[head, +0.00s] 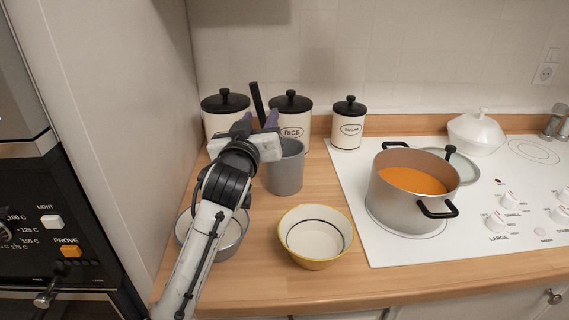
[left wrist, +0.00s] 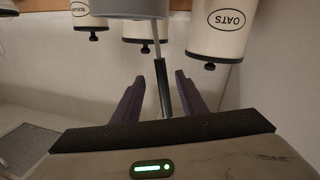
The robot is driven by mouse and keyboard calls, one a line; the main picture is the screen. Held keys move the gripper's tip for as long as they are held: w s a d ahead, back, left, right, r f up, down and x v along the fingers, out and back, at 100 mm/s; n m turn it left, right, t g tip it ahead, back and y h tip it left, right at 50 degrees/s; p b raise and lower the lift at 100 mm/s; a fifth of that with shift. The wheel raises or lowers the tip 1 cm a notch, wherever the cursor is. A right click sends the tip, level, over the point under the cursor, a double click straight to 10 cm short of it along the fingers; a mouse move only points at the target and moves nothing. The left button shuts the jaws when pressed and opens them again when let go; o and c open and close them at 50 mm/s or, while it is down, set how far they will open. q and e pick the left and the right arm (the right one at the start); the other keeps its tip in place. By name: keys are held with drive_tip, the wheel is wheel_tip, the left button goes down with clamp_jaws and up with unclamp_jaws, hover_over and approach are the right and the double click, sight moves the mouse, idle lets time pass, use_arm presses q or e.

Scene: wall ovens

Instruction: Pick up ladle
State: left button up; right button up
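The ladle's black handle (head: 257,104) sticks up from a grey cylindrical holder (head: 285,172) on the wooden counter. Its lower end is hidden in the holder. My left gripper (head: 256,120) is above the holder with its two purple fingers apart. In the left wrist view, which is upside down, the ladle handle (left wrist: 162,88) shows between the open fingers of my left gripper (left wrist: 159,77). A gap shows on each side of the handle; I cannot tell how deep it sits between them. My right gripper is not in view.
Canisters stand behind the holder, including rice (head: 292,122) and sugar (head: 348,130). A soup pot (head: 400,207) stands on the white hob. A cabinet side (head: 120,110) rises at left.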

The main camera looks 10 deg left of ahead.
use_arm(q)
drive_tip(key=shift+w+a, duration=0.1)
drive_tip(key=shift+w, duration=0.7)
drive_tip(key=shift+w+a, duration=0.1)
drive_tip(key=shift+w, duration=0.45)
drive_tip(key=shift+w+a+p, duration=0.15)
drive_tip(key=shift+w+p, duration=0.15)
drive_tip(key=shift+w, duration=0.8)
drive_tip(key=shift+w+a+p, duration=0.1)
drive_tip(key=shift+w+p, duration=0.15)
drive_tip(key=shift+w, duration=0.8)
clamp_jaws()
